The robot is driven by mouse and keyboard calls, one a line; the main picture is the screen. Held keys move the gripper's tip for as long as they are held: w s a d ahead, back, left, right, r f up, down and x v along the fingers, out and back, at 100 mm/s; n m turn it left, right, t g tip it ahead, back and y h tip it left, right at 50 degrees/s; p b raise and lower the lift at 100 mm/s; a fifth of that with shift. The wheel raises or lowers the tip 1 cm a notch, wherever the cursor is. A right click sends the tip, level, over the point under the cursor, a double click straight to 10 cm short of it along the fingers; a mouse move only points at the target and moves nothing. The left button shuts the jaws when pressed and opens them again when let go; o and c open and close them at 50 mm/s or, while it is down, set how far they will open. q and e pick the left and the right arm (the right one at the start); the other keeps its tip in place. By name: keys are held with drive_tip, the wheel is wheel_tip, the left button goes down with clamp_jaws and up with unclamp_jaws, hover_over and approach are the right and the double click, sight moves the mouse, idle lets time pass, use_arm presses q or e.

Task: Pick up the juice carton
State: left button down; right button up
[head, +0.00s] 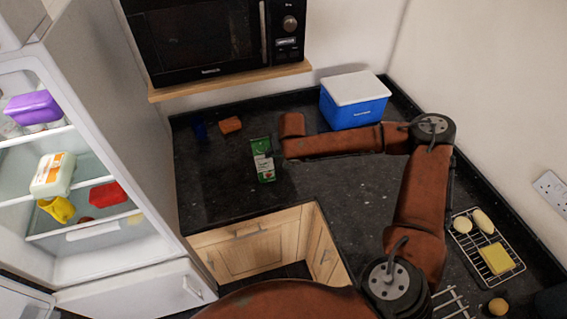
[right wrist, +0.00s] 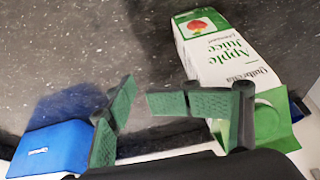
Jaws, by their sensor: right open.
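The juice carton (head: 264,163) is green and white and stands on the dark worktop in the head view, just left of the end of my right arm. In the right wrist view the carton (right wrist: 220,55) is at the right, with "Apple Juice" lettering and a green top end. My right gripper (right wrist: 140,95) is open and empty. The carton is outside the gap, beyond the right-hand finger, which overlaps its near part in the picture. I cannot tell whether they touch. In the head view the right fingers are hidden behind the arm. My left gripper is not in view.
A blue cool box with white lid (head: 352,101) stands behind the right arm. A microwave (head: 215,38) sits on a shelf above. The open fridge (head: 100,145) is left. A wire rack (head: 487,247) is right.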

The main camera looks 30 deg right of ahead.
drive_tip(key=o, duration=0.5)
drive_tip(key=shift+f, duration=0.1)
drive_tip(key=shift+o, duration=0.2)
